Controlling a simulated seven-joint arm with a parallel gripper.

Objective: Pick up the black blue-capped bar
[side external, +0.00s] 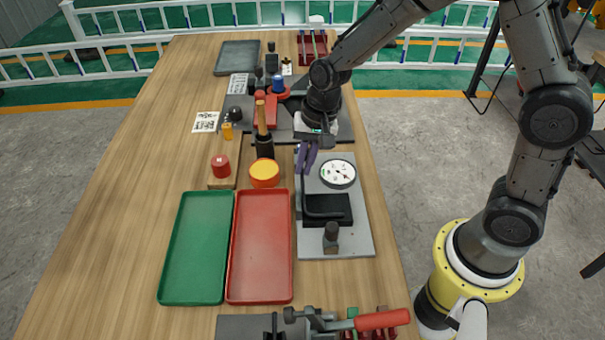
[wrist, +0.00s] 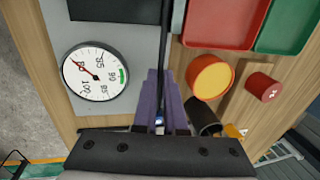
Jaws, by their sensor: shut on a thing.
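My gripper (side external: 307,158), with purple fingers, is over the grey plate beside the white dial. In the wrist view its fingers (wrist: 162,82) are closed around a thin black bar (wrist: 164,35). A small blue and white end shows between the fingers near the palm. The bar (side external: 303,190) runs down from the fingers toward the black pad in the side view. I cannot tell whether its lower end touches the pad or plate.
The white dial (side external: 338,173) and black pad (side external: 328,209) are close by on the plate. A red tray (side external: 235,270), green tray (side external: 168,265), orange round tub (side external: 265,175) and dark bottle (side external: 264,147) stand to the left. Bare table lies further left.

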